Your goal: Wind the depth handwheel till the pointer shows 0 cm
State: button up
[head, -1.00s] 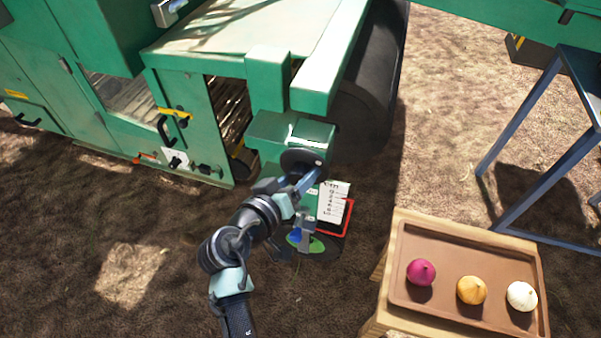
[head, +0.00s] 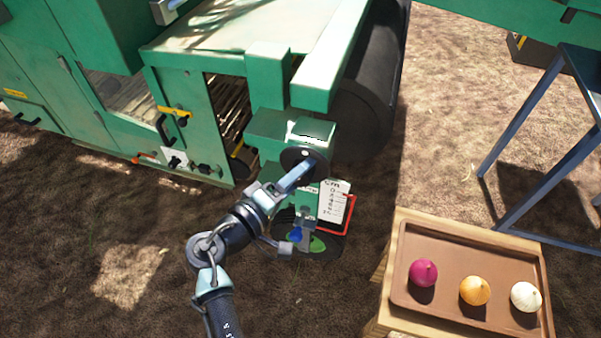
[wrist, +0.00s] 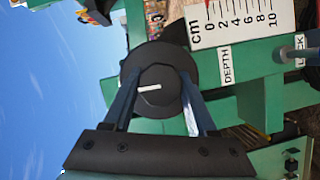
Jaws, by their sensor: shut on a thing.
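The depth handwheel is a dark round disc (wrist: 160,88) with a raised hub and a white mark, in the middle of the wrist view. It also shows on the green machine in the head view (head: 303,153). My gripper (wrist: 158,86) is shut on the handwheel's hub, one blue finger on each side; it shows in the head view too (head: 300,172). The white mark lies almost level in the wrist view. The white cm depth scale (wrist: 237,20) reads 0 to 10, with a DEPTH label below.
A wooden stand with a brown tray (head: 440,300) holds three onions at lower right. A blue metal frame (head: 540,140) stands behind it.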

dwell(0.3)
jog(key=o, duration=1.4)
jog(key=shift+c, duration=0.2)
jog(key=shift+s, duration=0.1)
jog(key=p+v, duration=0.3)
jog(key=v, duration=0.9)
jog(key=shift+s+a, duration=0.25)
jog(key=shift+s, duration=0.1)
jog(key=shift+w, duration=0.1)
